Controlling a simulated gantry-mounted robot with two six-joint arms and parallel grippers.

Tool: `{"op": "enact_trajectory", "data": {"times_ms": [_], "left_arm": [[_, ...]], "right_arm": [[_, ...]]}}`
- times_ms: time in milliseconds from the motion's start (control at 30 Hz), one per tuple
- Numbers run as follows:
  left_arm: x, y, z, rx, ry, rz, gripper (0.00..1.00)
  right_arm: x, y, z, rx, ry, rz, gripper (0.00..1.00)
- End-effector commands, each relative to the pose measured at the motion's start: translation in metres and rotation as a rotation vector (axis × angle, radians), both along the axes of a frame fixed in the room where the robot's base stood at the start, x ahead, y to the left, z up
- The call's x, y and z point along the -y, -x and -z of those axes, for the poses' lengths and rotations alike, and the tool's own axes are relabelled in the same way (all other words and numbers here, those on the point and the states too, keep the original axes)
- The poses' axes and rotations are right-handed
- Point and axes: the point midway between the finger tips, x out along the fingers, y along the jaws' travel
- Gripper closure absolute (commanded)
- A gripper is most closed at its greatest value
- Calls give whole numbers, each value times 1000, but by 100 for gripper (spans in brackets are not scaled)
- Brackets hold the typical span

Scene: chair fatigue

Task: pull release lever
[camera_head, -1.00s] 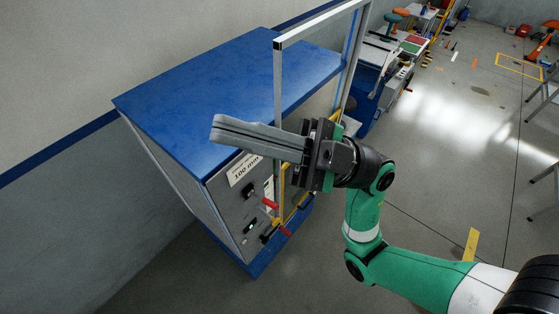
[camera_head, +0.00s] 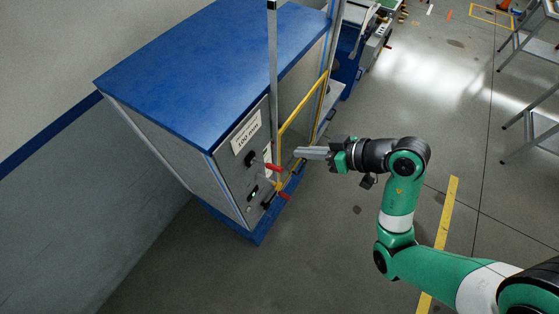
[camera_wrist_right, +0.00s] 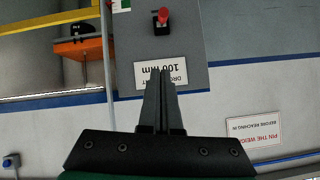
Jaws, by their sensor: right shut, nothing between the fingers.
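The blue-topped grey cabinet (camera_head: 215,80) has a front panel with two red-handled levers. The upper lever (camera_head: 273,168) sticks out below the printed label; the lower lever (camera_head: 284,196) is near the panel's bottom edge. I cannot tell which is the release lever. My right gripper (camera_head: 299,153) is shut and empty, a little right of and above the upper lever, apart from it. In the right wrist view the shut fingers (camera_wrist_right: 162,72) point toward the upside-down "100 mm" label (camera_wrist_right: 161,75), with a red knob (camera_wrist_right: 162,17) beyond. My left gripper is not in view.
A yellow guard frame (camera_head: 303,103) and a grey post (camera_head: 273,60) stand right of the panel, close to my right gripper. The wrist view shows an orange block (camera_wrist_right: 80,50) and a warning sign (camera_wrist_right: 253,132).

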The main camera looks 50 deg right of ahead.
Motion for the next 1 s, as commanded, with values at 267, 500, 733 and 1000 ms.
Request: {"op": "enact_trajectory", "data": {"times_ms": [267, 500, 733, 1000], "left_arm": [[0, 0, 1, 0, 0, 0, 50], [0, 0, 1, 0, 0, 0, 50], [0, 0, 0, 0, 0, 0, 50], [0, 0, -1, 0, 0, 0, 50]], "right_arm": [[-10, -36, 26, -4, -1, -7, 100], [-17, -79, 55, -3, 0, -5, 100], [-21, -66, 85, -3, 0, -2, 100], [-22, -64, 91, 1, 2, -2, 100]]}}
